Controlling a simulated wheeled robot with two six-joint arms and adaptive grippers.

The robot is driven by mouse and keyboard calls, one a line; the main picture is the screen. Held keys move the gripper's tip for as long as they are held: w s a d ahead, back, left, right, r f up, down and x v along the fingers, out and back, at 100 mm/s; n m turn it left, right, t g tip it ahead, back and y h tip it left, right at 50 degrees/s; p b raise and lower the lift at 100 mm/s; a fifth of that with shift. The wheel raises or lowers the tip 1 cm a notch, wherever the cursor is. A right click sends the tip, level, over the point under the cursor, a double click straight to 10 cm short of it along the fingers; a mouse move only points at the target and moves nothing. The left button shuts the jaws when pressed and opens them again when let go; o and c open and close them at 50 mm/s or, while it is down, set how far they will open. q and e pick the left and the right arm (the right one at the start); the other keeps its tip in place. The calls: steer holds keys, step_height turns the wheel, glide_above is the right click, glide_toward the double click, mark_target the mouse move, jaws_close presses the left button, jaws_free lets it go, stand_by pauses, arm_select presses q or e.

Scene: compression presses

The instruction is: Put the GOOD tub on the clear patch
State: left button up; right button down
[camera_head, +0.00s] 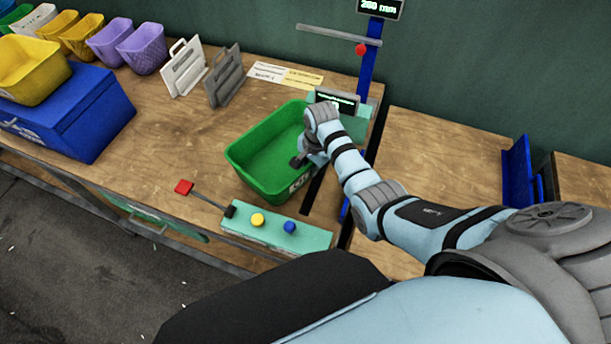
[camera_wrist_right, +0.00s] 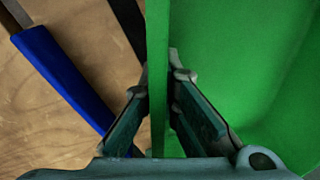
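A large green tub (camera_head: 262,150) stands on the wooden bench by the press, open side up and empty. My right gripper (camera_head: 303,158) is at the tub's right wall. In the right wrist view, its fingers (camera_wrist_right: 162,75) lie on both sides of the green wall (camera_wrist_right: 158,40) and appear closed against it. Bare wood (camera_head: 160,130) shows left of the tub, and more (camera_head: 430,150) on the right. My left gripper is not in view.
A control box (camera_head: 278,232) with yellow and blue buttons and a red-tipped lever sits in front of the tub. A blue press post (camera_head: 370,55) stands behind. A blue box (camera_head: 75,115) carries a yellow tub (camera_head: 30,72). Grey and white racks (camera_head: 222,78) stand at the back.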

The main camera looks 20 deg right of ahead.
steer(key=b, duration=0.4)
glide_above(310, 185)
steer(key=f, duration=0.4)
steer(key=shift+s+f, duration=0.2)
steer(key=shift+s+r+p, duration=0.1)
steer(key=shift+r+p, duration=0.25)
steer(key=c, duration=2.2)
jaws_free()
steer(key=shift+f, duration=0.15)
steer(key=o, duration=0.4)
